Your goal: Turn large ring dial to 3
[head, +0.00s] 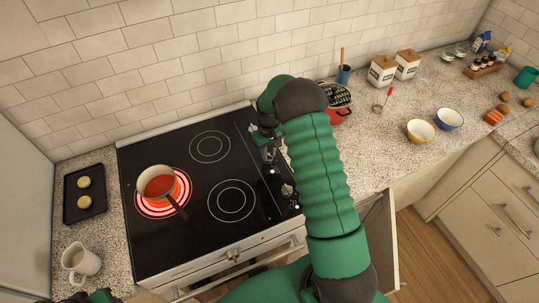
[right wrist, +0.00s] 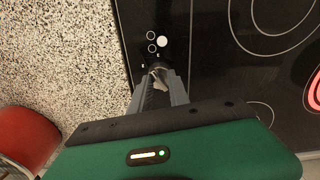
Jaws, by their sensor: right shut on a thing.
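The black glass cooktop (head: 185,238) has a column of dials along its right side. My right gripper (head: 268,150) reaches down to a dial toward the back of that column; my arm partly covers it. In the right wrist view the gripper (right wrist: 158,88) is shut on a small metallic dial (right wrist: 158,70), its fingers on either side. Ring marks and a white dot are printed beside it. The dial's setting cannot be read. Another dial (head: 288,190) shows nearer the front, free of the gripper. My left gripper's fingers are not visible; only a bit of that arm shows at the bottom edge.
A pot (head: 158,184) with red contents stands on a glowing red ring at the cooktop's left. The other rings are dark and bare. A red pan (head: 340,115) is on the counter right of my arm. A tray (head: 72,203) and mug (head: 82,260) stand left.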

